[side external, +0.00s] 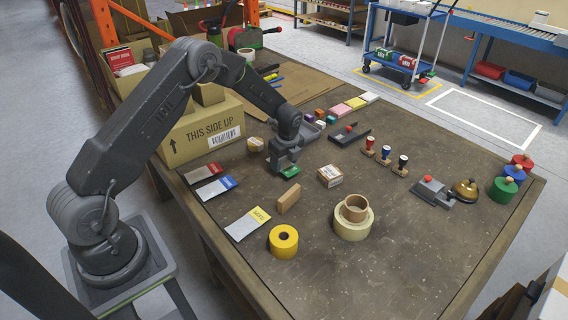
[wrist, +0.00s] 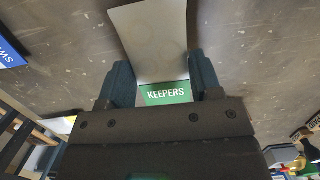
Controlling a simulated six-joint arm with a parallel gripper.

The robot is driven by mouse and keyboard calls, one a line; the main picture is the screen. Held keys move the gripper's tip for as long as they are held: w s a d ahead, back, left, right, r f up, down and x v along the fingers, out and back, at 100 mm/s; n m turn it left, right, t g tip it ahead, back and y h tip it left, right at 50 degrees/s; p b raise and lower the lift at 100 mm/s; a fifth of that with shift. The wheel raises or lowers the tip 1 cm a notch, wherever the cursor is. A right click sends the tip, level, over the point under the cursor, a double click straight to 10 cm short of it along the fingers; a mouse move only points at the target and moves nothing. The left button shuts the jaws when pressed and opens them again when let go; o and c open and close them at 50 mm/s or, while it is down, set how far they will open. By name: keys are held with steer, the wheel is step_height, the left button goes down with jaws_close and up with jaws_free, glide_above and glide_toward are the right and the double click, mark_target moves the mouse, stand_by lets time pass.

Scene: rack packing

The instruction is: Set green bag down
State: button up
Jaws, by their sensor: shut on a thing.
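The green bag (wrist: 150,38) is a flat grey packet with a green header reading "KEEPERS". In the wrist view it sits between the two fingers of my gripper (wrist: 161,78), which is shut on it near the header. In the side view my gripper (side external: 284,168) is low over the table, right of the red and blue bags, and hides most of the green bag. I cannot tell whether the bag touches the table. The red bag (side external: 203,173), blue bag (side external: 215,188) and yellow bag (side external: 247,224) lie flat on the table (side external: 310,265).
A tan block (side external: 289,199) and a small carton (side external: 330,176) stand close to my gripper. Yellow tape (side external: 283,242) and a cream tape roll (side external: 353,226) are nearer the front. A large box (side external: 205,130) is behind left. Bare table lies between the yellow and blue bags.

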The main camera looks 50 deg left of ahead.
steer(key=shift+f, duration=0.5)
steer(key=shift+f, duration=0.1)
steer(key=o, duration=0.9)
